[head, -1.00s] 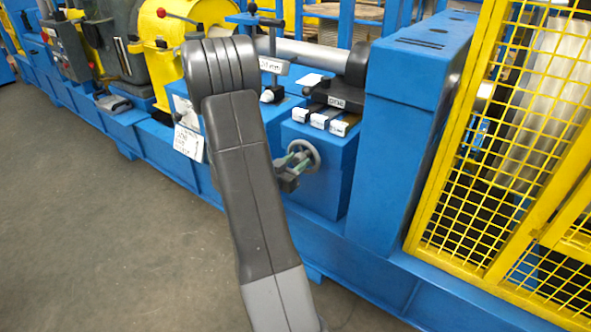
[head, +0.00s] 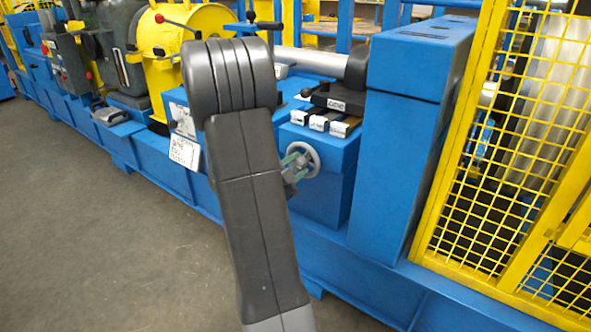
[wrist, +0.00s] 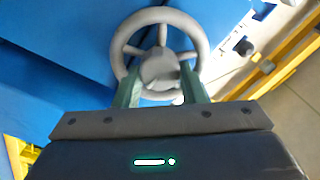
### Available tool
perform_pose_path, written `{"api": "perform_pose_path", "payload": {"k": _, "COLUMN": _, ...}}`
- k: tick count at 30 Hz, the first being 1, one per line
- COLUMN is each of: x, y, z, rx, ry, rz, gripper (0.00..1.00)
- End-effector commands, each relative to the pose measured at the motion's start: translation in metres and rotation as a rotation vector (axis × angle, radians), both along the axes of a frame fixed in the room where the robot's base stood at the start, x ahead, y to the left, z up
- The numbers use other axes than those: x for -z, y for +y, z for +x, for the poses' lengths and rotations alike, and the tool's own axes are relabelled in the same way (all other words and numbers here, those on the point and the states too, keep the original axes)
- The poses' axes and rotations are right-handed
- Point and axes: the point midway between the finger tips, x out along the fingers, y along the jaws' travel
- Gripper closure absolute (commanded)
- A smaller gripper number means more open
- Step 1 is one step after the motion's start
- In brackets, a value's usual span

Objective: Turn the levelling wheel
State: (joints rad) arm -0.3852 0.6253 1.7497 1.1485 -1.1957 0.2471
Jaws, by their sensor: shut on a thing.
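The levelling wheel (head: 314,157) is a grey spoked handwheel on the front of a blue machine housing. In the wrist view the wheel (wrist: 160,68) faces me, with its round rim, spokes and hub in sight. My gripper (head: 296,164) is at the wheel, partly hidden behind my arm in the head view. In the wrist view the two green fingers of my gripper (wrist: 160,82) reach into the wheel from below, on either side of the hub, and are shut on it. The fingertips' exact contact is partly hidden.
A tall blue housing (head: 412,150) and a yellow mesh guard (head: 490,180) stand to the right of the wheel. A white sign (head: 184,152) hangs to the left. The grey floor (head: 100,230) is clear.

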Motion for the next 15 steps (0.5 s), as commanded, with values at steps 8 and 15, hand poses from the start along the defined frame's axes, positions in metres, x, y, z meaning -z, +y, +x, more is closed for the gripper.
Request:
{"api": "perform_pose_path", "payload": {"k": 8, "x": 0.0028, "y": -0.0005, "z": -0.0012, "rx": 0.001, "ry": -0.149, "rz": 0.213, "gripper": 0.86}}
{"api": "perform_pose_path", "payload": {"k": 15, "x": 0.0039, "y": -0.0007, "z": -0.0014, "rx": 0.001, "ry": -0.283, "rz": 0.397, "gripper": 0.86}}
